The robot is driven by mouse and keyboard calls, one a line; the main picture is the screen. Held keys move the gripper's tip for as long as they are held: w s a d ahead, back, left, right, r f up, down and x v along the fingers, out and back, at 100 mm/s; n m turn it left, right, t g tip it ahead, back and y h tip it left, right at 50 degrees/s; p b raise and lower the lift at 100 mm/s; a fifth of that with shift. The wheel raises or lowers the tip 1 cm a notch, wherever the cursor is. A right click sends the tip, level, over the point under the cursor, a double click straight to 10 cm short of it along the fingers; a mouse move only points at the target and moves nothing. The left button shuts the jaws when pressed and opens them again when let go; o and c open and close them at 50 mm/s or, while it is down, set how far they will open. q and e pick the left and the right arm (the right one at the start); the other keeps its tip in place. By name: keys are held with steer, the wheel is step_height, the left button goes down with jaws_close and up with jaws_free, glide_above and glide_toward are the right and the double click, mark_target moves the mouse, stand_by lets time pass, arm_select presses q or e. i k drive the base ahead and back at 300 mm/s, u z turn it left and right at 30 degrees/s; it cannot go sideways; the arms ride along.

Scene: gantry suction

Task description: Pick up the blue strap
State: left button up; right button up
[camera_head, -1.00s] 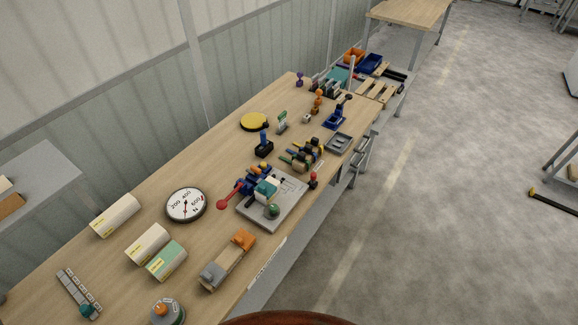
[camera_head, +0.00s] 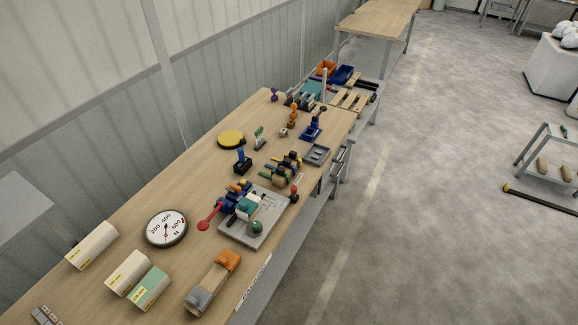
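I cannot pick out a blue strap for certain. A cluster of small rolled or bundled items (camera_head: 284,169) with green, yellow and dark parts lies mid-table; its details are too small to tell. Other blue things on the table are an upright blue handle on a black base (camera_head: 242,161), a blue device with a dark knob (camera_head: 311,130), and blue parts on a grey fixture plate (camera_head: 262,232) with a red-knobbed lever (camera_head: 205,224). Neither of my grippers shows in this view.
The long wooden table (camera_head: 108,290) runs along the wall. It carries a round gauge (camera_head: 166,229), boxes (camera_head: 93,246), a yellow disc (camera_head: 231,139) and a grey tray (camera_head: 317,154). A blue bin (camera_head: 343,75) and pallet (camera_head: 351,99) stand beyond.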

mark_target(287, 163)
steer(key=z, duration=1.3)
steer(key=i, duration=3.2)
steer(key=u, duration=3.5)
